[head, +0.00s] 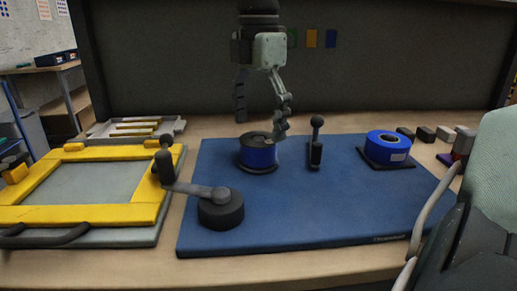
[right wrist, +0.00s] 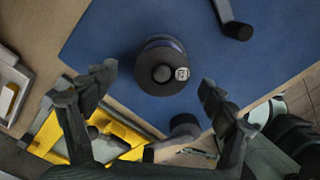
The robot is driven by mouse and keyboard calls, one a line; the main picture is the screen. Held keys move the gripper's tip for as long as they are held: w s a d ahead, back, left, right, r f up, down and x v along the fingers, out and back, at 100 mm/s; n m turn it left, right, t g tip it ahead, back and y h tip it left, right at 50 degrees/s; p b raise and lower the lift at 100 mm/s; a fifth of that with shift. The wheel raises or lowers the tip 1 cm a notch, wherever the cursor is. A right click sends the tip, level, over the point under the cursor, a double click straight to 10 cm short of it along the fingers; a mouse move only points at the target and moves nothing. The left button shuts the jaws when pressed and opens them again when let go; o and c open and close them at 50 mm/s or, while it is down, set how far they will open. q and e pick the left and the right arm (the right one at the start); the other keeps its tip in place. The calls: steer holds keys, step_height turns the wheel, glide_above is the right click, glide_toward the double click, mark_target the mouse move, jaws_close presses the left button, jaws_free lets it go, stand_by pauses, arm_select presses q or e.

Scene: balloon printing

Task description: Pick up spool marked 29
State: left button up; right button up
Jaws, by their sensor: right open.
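A blue spool with a black top (head: 260,155) stands on a dark base on the blue mat (head: 215,235). My right gripper (head: 261,124) is above it, pointing down, its fingers open and apart. In the right wrist view the spool (right wrist: 160,67) lies ahead of the open fingers, with a dark round knob at its centre and a small white label whose number I cannot read. A second blue spool (head: 388,147), with a pale label on its side, sits on a black base at the mat's right.
A black crank handle (head: 218,208) is at the mat's front left; a short upright black lever (head: 316,152) stands right of the first spool. A yellow frame (head: 85,218) and a grey tray (head: 135,129) lie left. Small blocks (head: 425,134) are at right. Front-centre mat is clear.

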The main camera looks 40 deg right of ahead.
mark_target(261, 136)
steer(key=f, duration=0.4)
steer(key=shift+s+f, duration=0.2)
steer(key=shift+s, duration=0.05)
steer(key=shift+c, duration=0.2)
steer(key=shift+d, duration=0.1)
steer(key=c, duration=0.9)
arm_select(q)
steer(key=shift+s+f, duration=0.1)
steer(key=shift+f, duration=0.55)
arm_select(e)
steer(key=shift+c, duration=1.4)
